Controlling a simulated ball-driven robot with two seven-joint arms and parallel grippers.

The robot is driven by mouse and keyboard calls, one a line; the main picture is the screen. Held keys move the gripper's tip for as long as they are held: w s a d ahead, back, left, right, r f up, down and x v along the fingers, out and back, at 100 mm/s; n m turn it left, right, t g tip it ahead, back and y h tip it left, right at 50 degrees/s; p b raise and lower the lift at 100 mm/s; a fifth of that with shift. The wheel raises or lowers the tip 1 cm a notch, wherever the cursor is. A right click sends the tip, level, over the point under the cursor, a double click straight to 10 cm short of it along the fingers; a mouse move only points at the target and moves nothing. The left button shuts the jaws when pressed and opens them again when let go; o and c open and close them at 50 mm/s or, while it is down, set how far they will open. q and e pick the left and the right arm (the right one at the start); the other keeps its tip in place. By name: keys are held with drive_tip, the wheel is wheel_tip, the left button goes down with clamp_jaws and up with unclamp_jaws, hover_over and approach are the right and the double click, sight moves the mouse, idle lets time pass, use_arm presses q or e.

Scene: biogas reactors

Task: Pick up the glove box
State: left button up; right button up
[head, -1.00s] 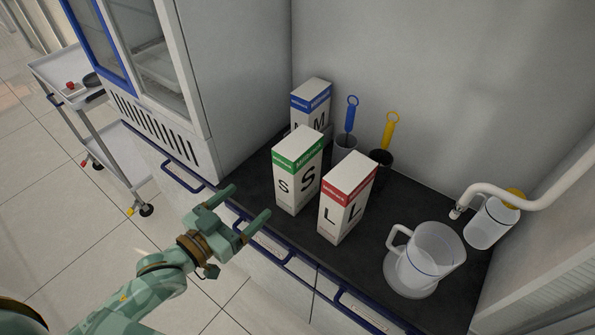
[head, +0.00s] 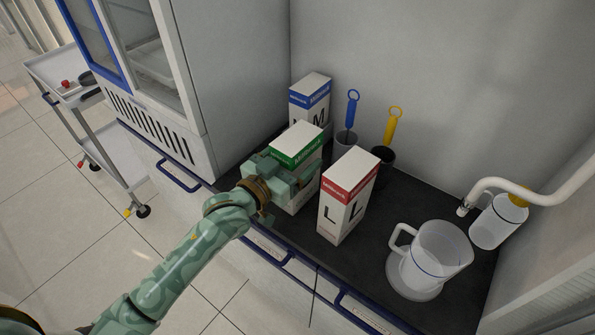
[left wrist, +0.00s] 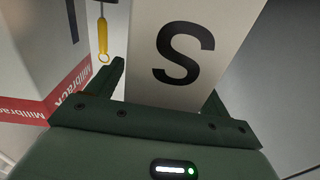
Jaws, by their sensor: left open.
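Three white glove boxes stand upright on the dark counter. The one with the green band, marked S (head: 297,147), is at my left gripper (head: 287,176). The open fingers reach around its sides and hide much of its front. In the left wrist view the S box (left wrist: 182,55) stands between the two fingers (left wrist: 163,92). The red-banded L box (head: 346,195) stands close to the right of the gripper. It also shows at the left of the left wrist view (left wrist: 38,60). The blue-banded M box (head: 311,98) stands behind the S box. My right gripper is out of view.
A clear jug (head: 440,250) and a yellow-capped bottle (head: 497,222) stand at the right. A grey cabinet (head: 240,70) rises at the left. Blue rails (head: 302,274) run along the counter's front.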

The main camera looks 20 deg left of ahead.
use_arm(q)
drive_tip(key=shift+w+d, duration=0.2)
drive_tip(key=shift+w, duration=0.35)
drive_tip(key=shift+c, duration=0.3)
drive_tip(key=shift+r, duration=0.1)
clamp_jaws()
